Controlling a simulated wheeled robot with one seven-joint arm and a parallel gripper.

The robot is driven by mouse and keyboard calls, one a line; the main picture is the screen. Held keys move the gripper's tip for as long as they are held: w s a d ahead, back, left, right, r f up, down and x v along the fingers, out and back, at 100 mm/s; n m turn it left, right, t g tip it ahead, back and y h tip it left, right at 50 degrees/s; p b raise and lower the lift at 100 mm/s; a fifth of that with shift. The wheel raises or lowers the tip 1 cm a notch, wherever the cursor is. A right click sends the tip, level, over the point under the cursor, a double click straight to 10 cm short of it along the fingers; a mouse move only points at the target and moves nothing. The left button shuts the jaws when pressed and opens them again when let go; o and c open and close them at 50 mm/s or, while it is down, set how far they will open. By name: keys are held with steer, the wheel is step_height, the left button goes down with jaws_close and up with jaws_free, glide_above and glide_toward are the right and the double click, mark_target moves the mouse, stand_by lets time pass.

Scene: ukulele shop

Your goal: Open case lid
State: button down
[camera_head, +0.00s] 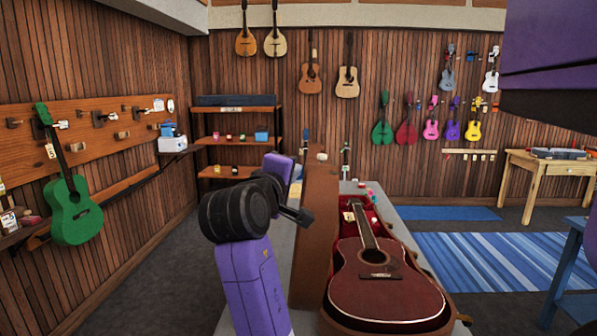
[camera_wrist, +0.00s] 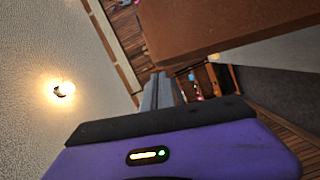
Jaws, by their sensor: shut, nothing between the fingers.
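The instrument case (camera_head: 438,322) lies on the counter at the lower right of the head view, with red lining. A dark red-brown ukulele (camera_head: 374,285) rests in it, neck pointing away. The brown case lid (camera_head: 318,225) stands raised, roughly upright, along the left side of the case. A brown panel, apparently the lid (camera_wrist: 225,28), fills the upper right of the wrist view. My gripper (camera_head: 303,217) is shut and empty, left of the lid on its outer side. Whether it touches the lid cannot be told.
The grey counter (camera_head: 305,255) runs under the case. A green ukulele (camera_head: 70,205) hangs on the left wall. Shelves (camera_head: 238,138) stand at the back. A wooden table (camera_head: 548,168) stands at right, with open floor and a blue striped rug (camera_head: 490,262) before it.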

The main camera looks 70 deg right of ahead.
steer(key=a+b, duration=0.2)
steer(key=a, duration=0.8)
steer(key=shift+s+r, duration=0.3)
steer(key=shift+s, duration=0.1)
